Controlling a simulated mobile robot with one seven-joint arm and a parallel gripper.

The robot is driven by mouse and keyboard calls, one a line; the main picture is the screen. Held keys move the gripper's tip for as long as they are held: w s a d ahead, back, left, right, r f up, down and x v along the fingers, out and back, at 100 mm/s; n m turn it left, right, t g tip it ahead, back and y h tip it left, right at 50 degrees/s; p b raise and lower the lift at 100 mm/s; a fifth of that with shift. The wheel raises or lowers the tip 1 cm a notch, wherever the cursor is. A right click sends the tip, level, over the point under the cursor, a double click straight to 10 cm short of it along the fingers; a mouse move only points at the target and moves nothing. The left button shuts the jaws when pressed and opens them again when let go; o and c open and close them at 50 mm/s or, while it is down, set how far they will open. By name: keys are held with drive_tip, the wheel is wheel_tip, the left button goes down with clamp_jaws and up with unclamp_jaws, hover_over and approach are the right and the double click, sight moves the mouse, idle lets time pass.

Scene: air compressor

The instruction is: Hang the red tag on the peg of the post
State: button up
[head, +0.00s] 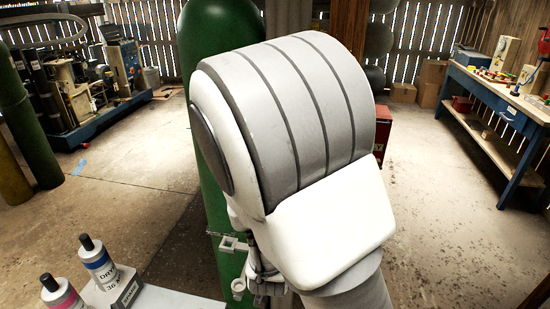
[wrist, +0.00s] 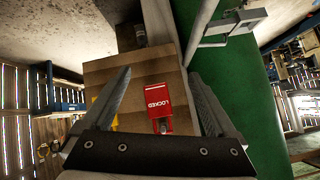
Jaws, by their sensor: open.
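The red tag (wrist: 157,98), lettered "LOCKED", appears upside down in the wrist view, in front of a brown panel (wrist: 150,68). A small metal piece shows at its lower end; I cannot tell how they are joined. My gripper (wrist: 161,74) is open, with one finger on either side of the tag in the picture. I see no clear contact, and the depth between them is unclear. In the head view my arm hides the tag and most of my gripper. I cannot make out the post's peg for certain in either view.
A green cylinder (wrist: 232,95) stands close on the right in the wrist view, with a grey metal bracket (wrist: 232,27) by it. In the head view two bottles (head: 98,262) stand on a pale surface at lower left. A blue workbench (head: 497,95) is at right; open floor lies between.

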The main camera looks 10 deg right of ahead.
wheel_tip(320, 180, up, 6)
drive_tip(key=d+n+t+h+p, duration=0.2)
drive_tip(key=n+t+h, duration=0.15)
drive_tip(key=t, duration=0.35)
drive_tip(key=shift+m, duration=0.35)
drive_tip(key=shift+b+x, duration=4.25)
drive_tip(key=shift+x, duration=4.45)
drive_tip(key=shift+r, duration=0.15)
